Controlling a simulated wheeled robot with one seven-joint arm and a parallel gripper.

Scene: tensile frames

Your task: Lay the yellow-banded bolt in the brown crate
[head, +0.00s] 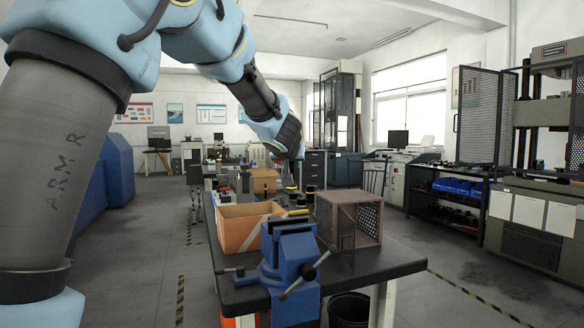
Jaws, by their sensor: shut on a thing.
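My gripper (291,178) hangs at the end of my blue and dark arm, fingers down, above the far part of the workbench. It is small and dark here, shut on a slim thing with a yellow mark at its lower end, which looks like the yellow-banded bolt (292,188). Fine detail of the hold is not visible. An open brown crate (243,234) with a pale diagonal strip stands on the near left of the bench, nearer to me than my gripper. Its inside is mostly hidden by its front wall.
A blue vise (290,262) stands at the bench's near edge, partly in front of the crate. A pinkish-brown mesh cage (350,222) stands to its right. Dark cylinders (310,190) stand behind. Another tan box (263,177) is farther back. Bare bench (385,262) shows at right.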

